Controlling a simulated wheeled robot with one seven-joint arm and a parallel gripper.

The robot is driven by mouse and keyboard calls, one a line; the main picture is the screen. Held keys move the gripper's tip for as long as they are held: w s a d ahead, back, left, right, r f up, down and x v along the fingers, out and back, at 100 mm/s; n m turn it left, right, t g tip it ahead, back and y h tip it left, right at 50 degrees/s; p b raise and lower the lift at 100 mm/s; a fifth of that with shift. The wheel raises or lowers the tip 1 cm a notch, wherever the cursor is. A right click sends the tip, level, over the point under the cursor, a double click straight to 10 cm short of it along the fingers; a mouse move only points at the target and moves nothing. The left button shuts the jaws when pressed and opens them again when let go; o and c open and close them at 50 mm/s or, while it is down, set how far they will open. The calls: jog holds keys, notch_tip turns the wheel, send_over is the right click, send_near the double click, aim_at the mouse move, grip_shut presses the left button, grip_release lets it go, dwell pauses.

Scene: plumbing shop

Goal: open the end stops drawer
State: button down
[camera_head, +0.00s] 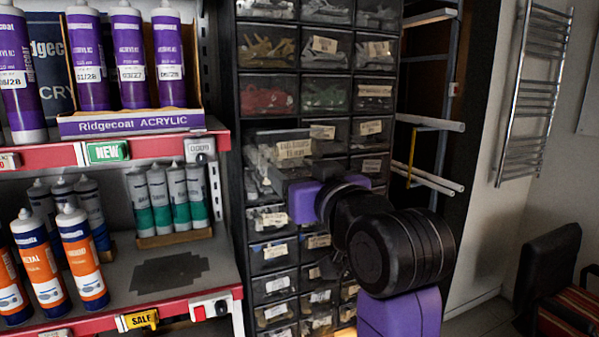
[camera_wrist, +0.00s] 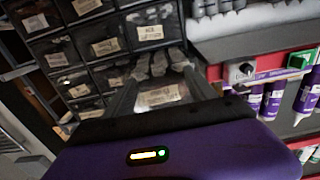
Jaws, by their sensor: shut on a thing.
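My wrist hides part of the neighbouring drawers.
Red-edged shelves (camera_head: 150,150) with purple, orange and green tubes stand close on the left. A rack with white pipes (camera_head: 430,125) is at the right of the cabinet. A towel radiator (camera_head: 533,85) and a dark chair (camera_head: 548,265) are farther right.

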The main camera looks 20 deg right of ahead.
jog(key=shift+c, duration=1.4)
grip_release()
jog(key=s+b, duration=0.1)
jog(key=s, duration=0.7)
jog(key=shift+w, duration=0.1)
